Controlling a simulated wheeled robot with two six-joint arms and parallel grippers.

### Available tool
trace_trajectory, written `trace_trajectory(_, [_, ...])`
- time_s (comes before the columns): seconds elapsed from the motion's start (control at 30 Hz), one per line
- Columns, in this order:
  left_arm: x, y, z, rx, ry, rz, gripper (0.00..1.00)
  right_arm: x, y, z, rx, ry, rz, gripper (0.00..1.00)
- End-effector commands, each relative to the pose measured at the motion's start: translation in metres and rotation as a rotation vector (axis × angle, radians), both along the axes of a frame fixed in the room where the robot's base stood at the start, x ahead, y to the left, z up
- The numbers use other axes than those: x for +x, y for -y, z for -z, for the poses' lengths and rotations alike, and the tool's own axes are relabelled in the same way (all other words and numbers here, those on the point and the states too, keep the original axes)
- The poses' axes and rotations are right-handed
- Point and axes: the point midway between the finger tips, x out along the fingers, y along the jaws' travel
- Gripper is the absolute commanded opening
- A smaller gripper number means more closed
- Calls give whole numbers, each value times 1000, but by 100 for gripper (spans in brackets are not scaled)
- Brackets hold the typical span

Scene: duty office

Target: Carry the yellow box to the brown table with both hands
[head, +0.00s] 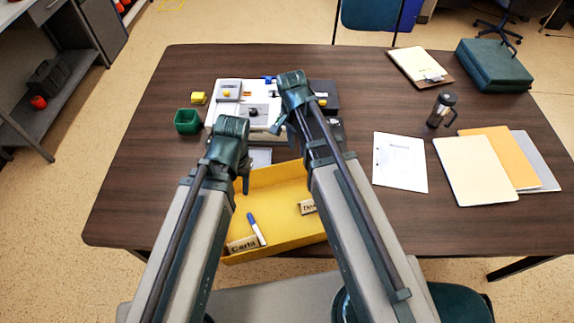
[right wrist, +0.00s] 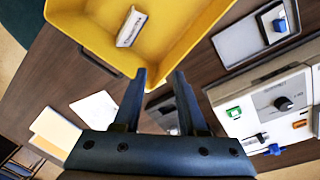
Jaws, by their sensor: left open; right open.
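The yellow box (head: 285,230) is an open tray on the near edge of the brown table (head: 130,165), with its front corner past that edge. It holds a "Carla" nameplate (head: 243,244), a blue-and-white marker (head: 256,228) and another nameplate (head: 307,207). My left gripper (head: 244,185) points down by the box's left side, open. My right gripper (head: 279,126) is open beyond the box's far side, partly hidden by its arm. In the right wrist view, its empty jaws (right wrist: 160,76) are near a corner of the yellow box (right wrist: 190,45); I cannot tell whether they touch.
The table's left side is clear.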

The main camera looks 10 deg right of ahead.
Motion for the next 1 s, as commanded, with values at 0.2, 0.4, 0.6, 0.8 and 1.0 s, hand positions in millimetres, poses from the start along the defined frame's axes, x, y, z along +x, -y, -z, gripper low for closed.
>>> trace_trajectory(0.2, [0,0,0,0,0,0,50,-71,-45,0,18,-37,-695,41])
trace_trajectory(0.4, [0,0,0,0,0,0,50,-104,-64,0,25,-65,-1101,41])
trace_trajectory(0.6, [0,0,0,0,0,0,50,-113,-69,0,27,-76,-1234,41])
trace_trajectory(0.8, [0,0,0,0,0,0,50,-112,-69,0,27,-76,-1237,41])
trace_trajectory(1.0, [0,0,0,0,0,0,50,-112,-69,0,27,-76,-1235,41])
